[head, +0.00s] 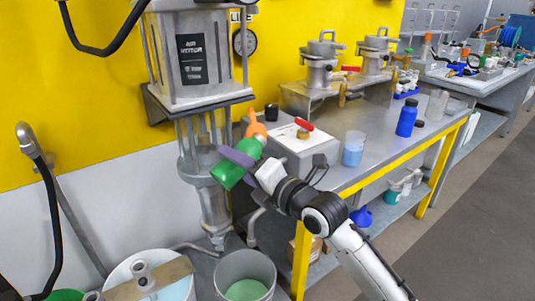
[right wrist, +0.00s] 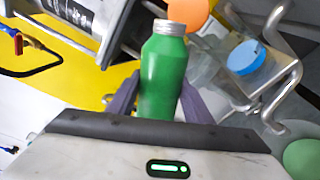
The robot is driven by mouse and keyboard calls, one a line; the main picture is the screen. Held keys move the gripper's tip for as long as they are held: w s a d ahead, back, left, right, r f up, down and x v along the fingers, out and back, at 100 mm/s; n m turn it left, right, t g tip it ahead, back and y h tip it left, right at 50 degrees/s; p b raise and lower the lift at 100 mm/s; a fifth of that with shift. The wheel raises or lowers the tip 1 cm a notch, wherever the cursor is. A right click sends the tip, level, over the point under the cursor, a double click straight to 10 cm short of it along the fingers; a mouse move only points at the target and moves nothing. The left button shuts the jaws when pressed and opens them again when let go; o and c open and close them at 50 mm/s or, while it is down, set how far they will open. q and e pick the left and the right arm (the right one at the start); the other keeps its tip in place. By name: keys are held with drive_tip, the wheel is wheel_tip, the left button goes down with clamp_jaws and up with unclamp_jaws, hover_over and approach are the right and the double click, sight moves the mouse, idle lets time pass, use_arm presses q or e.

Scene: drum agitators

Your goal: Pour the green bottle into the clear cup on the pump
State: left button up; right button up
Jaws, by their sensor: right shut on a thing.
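My right gripper (head: 240,158) is shut on the green bottle (head: 228,175), with its dark fingers around the bottle's sides. The bottle is tilted in the head view, its upper end leaning right, just right of the pump (head: 212,205). In the right wrist view the bottle (right wrist: 162,80) shows its silver neck end, between the fingers of the gripper (right wrist: 155,95). A pale, cup-like section (head: 190,167) sits on the pump below the air motor; I cannot tell its contents. An orange piece (head: 256,127) shows by the bottle's upper end; whether they touch is unclear. My left gripper is not in view.
The bench (head: 325,170) at right holds a beaker of blue liquid (head: 353,149), a blue bottle (head: 406,118) and metal pots (head: 320,62). A bucket of green liquid (head: 245,290) and a drum (head: 120,275) stand below the pump. A black hose (head: 53,215) hangs at left.

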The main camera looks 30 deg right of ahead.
drive_tip(key=shift+r, duration=0.2)
idle(0.3)
drive_tip(key=shift+r+m, duration=0.25)
drive_tip(key=shift+m, duration=0.25)
idle(0.4)
drive_tip(key=shift+r+p, duration=0.15)
drive_tip(key=shift+p, duration=0.3)
idle(0.3)
drive_tip(key=shift+r+m+p, duration=0.15)
drive_tip(key=shift+m+p, duration=0.15)
drive_tip(key=shift+m, duration=0.1)
idle(0.5)
drive_tip(key=shift+d+r, duration=0.1)
drive_tip(key=shift+r, duration=0.05)
idle(0.6)
drive_tip(key=shift+d+r+m+p, duration=0.15)
drive_tip(key=shift+m+p, duration=0.15)
drive_tip(key=shift+p, duration=0.15)
idle(0.4)
